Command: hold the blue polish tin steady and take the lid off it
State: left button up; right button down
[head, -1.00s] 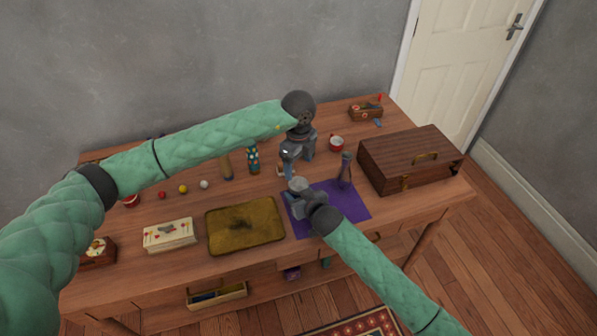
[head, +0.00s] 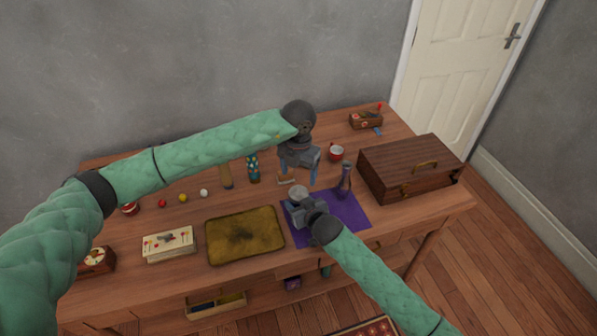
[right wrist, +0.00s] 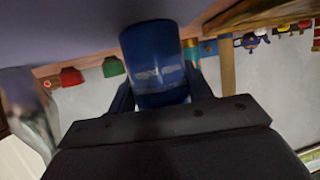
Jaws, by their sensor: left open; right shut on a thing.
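The blue polish tin (right wrist: 155,65) shows in the right wrist view as a blue cylinder with worn pale markings, held between my right gripper's fingers. In the head view a pale round top (head: 298,191) shows at my right gripper (head: 296,203), over the purple cloth. My right gripper is shut on the tin. My left gripper (head: 299,180) is open and empty, its two blue fingers pointing down, just behind and above the tin. It looks apart from the tin. I cannot make out the seam between lid and tin.
The purple cloth (head: 345,212) carries a dark upright bottle (head: 344,182) right of the tin. A wooden case (head: 410,167) stands further right, a red mug (head: 336,153) behind. A patterned bottle (head: 253,168) stands behind left.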

aim_at(299, 192)
pick_arm(q)
jog(key=m, duration=3.1)
jog(key=shift+f, duration=4)
